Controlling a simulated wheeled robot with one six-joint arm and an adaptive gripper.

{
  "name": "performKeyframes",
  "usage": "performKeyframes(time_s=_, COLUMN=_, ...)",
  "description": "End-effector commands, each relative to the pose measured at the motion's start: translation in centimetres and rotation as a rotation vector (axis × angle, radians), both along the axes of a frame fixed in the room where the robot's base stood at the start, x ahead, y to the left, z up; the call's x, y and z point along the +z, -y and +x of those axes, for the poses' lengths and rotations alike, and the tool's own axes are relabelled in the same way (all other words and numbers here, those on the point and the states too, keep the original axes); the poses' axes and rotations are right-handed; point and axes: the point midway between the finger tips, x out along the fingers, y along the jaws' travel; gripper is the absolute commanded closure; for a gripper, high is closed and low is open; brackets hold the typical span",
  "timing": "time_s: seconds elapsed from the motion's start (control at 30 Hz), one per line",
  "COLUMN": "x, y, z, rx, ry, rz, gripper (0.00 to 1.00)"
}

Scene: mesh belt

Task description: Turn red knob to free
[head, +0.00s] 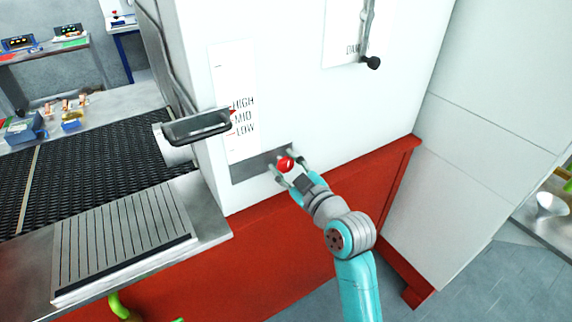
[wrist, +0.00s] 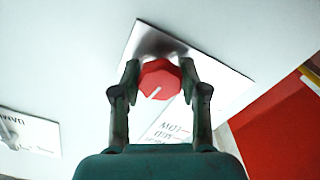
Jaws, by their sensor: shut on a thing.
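The red knob (head: 286,164) sits on a grey metal plate (head: 247,170) low on the white machine panel. My gripper (head: 284,168) is at the knob, reaching in from the lower right. In the wrist view the knob (wrist: 160,80) lies between the two fingertips (wrist: 160,84), and the fingers are shut on its sides. A pale pointer line on the knob's face slants toward the lower left in that view.
A dark handle (head: 196,125) juts out left of a scale marked HIGH, MID, LOW (head: 236,100). A black mesh belt (head: 90,160) runs at the left. A red base (head: 300,240) lies below the panel.

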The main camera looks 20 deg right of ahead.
Motion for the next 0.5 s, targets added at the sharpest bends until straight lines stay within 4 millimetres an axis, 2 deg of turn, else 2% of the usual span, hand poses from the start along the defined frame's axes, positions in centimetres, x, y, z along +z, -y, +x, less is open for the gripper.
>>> performKeyframes(time_s=0.2, x=-0.01, y=-0.02, z=0.0, rx=0.0, ry=0.03, rz=-0.105, gripper=0.91)
performKeyframes(time_s=0.5, x=-0.01, y=-0.03, z=0.0, rx=0.0, ry=0.048, rz=-0.166, gripper=0.91)
